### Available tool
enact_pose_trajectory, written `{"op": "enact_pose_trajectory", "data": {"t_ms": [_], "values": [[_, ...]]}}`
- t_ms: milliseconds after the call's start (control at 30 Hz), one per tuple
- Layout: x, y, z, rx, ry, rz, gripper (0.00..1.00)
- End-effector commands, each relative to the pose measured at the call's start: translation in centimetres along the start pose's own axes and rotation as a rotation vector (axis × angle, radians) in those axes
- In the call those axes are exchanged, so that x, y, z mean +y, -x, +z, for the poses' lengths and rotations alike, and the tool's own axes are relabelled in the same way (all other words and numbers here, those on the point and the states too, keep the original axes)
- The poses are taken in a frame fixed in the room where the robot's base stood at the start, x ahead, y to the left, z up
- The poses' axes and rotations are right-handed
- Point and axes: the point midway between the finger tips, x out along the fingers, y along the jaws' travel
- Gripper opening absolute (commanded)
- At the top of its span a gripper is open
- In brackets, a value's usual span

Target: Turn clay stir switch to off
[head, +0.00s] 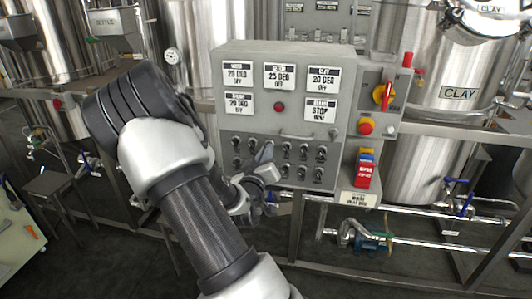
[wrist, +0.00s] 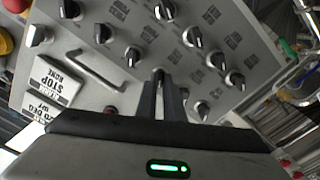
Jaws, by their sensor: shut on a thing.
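The grey control panel (head: 246,118) carries rows of dark rotary switches on its lower part, some of them visible to the right of my gripper (head: 266,158). The small labels by the switches are too blurred to read, so I cannot tell which one is the clay stir switch. In the wrist view my gripper (wrist: 161,88) is shut on one switch knob (wrist: 158,74). The fingers hide most of that knob, and its setting cannot be read. Other switches (wrist: 192,37) surround it, close to the fingers. In the head view my arm and gripper hide the held switch.
Display plates, one reading CLAY 20 DEG OFF (head: 323,78), sit above the switches. A bar handle (wrist: 95,68) sticks out near the gripper. The CLAY tank (head: 440,130) stands behind.

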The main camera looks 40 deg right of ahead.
Motion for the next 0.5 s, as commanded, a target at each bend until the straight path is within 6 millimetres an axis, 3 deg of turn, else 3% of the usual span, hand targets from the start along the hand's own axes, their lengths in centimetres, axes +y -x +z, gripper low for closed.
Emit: {"op": "enact_pose_trajectory", "data": {"t_ms": [333, 400, 500], "values": [[-0.04, 0.05, 0.13, -0.003, 0.006, -0.001, 0.0], [-0.04, 0.05, 0.12, -0.002, 0.005, -0.001, 0.18], [-0.03, 0.03, 0.09, -0.002, 0.004, -0.001, 0.27]]}}
